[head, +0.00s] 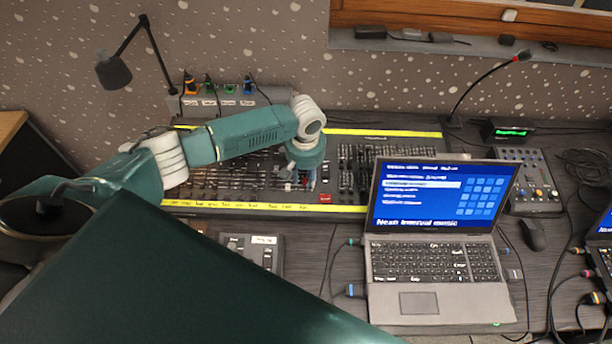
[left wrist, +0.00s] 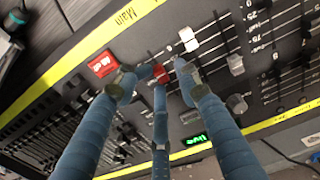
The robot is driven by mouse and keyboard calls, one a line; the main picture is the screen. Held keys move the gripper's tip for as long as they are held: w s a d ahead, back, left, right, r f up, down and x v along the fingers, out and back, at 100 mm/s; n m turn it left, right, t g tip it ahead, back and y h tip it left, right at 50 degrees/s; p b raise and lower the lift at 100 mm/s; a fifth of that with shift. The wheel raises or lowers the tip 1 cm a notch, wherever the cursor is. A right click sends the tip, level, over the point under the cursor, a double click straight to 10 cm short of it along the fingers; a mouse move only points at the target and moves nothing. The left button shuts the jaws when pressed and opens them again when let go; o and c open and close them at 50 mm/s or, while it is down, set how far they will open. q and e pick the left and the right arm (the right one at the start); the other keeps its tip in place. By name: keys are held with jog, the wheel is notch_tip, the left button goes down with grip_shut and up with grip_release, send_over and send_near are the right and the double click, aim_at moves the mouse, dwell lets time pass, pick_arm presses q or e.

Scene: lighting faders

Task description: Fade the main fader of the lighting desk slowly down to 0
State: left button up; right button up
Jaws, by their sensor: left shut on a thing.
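The lighting desk (head: 350,133) lies across the table with yellow tape along its long edges; it fills much of the left wrist view (left wrist: 262,60). My left gripper (head: 304,181) points down at its front middle part. In the left wrist view, my left gripper's blue fingers (left wrist: 158,80) close around a red fader cap (left wrist: 161,71), partly hidden by the fingertips. The tape beside it reads "Main". A white fader cap (left wrist: 188,38) stands just beyond the fingers, apart from the red cap. My right gripper is not in view.
A red block (head: 326,199) sits on the desk by the gripper, and shows large in the left wrist view (left wrist: 102,65). A grey fader knob (left wrist: 236,63) stands to the right. An open laptop (head: 440,235) stands right of the gripper, near the desk's front edge.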

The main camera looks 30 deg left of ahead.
pick_arm(q)
jog(key=shift+s+d+f+p, duration=0.1)
jog(key=shift+s+f+p, duration=0.1)
jog(key=shift+s+p, duration=0.4)
jog(key=shift+s+d+f+p, duration=0.1)
jog(key=shift+s+f+p, duration=0.1)
jog(key=shift+s+p, duration=0.4)
dwell(2.5)
jog(key=shift+o, duration=0.8)
jog(key=shift+c, duration=1.3)
jog(key=shift+s, duration=0.1)
jog(key=r+p, duration=0.1)
jog(key=r, duration=0.1)
jog(key=r+p, duration=0.1)
jog(key=p, duration=0.1)
jog(key=r+p, duration=0.2)
jog(key=shift+w+r, duration=0.3)
jog(key=shift+r, duration=0.05)
jog(key=shift+d+r+p, duration=0.15)
jog(key=shift+r+p, duration=0.2)
jog(key=shift+p, duration=0.15)
jog(key=shift+w, duration=0.1)
